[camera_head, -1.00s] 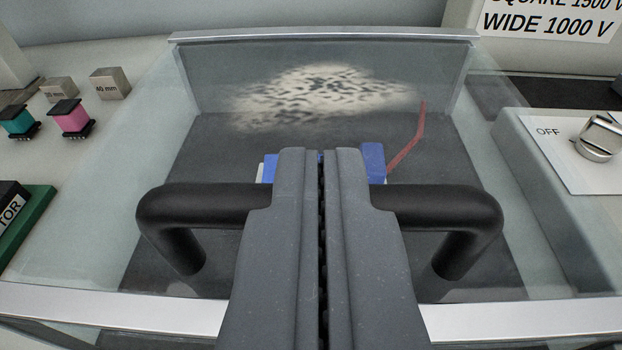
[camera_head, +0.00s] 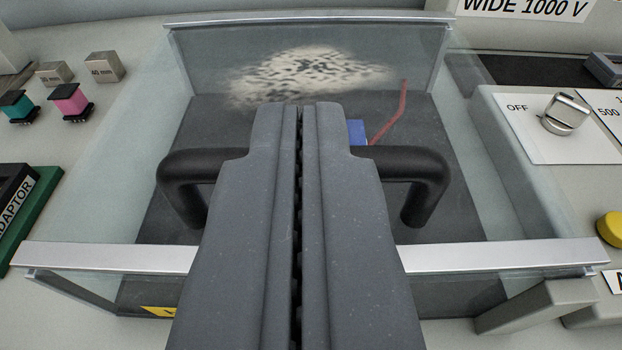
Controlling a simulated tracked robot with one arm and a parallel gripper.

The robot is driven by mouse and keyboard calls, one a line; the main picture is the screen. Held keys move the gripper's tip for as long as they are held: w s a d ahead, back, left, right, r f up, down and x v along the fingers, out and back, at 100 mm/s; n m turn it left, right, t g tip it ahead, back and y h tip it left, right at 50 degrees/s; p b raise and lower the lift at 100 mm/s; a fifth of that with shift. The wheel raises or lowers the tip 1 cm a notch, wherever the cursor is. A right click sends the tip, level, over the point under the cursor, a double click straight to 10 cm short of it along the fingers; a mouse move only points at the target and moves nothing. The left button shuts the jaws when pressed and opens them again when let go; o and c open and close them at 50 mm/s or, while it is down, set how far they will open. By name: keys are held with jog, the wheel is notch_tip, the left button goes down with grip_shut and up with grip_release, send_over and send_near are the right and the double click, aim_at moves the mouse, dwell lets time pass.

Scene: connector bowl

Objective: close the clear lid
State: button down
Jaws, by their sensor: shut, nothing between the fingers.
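The clear lid's black bar handle (camera_head: 402,165) runs across the middle of the view, with a bent leg at each end. My gripper (camera_head: 299,112) is shut and empty. Its fingers cross over the middle of the handle in the picture and hide that part; I cannot tell whether they touch it. The clear lid itself is hard to make out against the clear-walled box (camera_head: 310,258) with its bright metal front strip. I cannot tell whether any gap is left under the lid. A blue block (camera_head: 357,132) and a red strip (camera_head: 390,115) show inside the box, partly hidden.
A panel with a metal knob (camera_head: 566,113) stands close on the right. A pink spool (camera_head: 71,103), a teal spool (camera_head: 18,107), metal blocks (camera_head: 104,67) and a green adaptor holder (camera_head: 37,210) are on the left. A grey wedge (camera_head: 540,306) is at the front right.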

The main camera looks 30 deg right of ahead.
jog(key=s+a+f+b, duration=0.2)
jog(key=s+a+f, duration=0.1)
jog(key=s, duration=0.3)
jog(key=shift+s+a+f+b, duration=0.3)
jog(key=shift+f+b, duration=0.05)
jog(key=shift+f, duration=0.1)
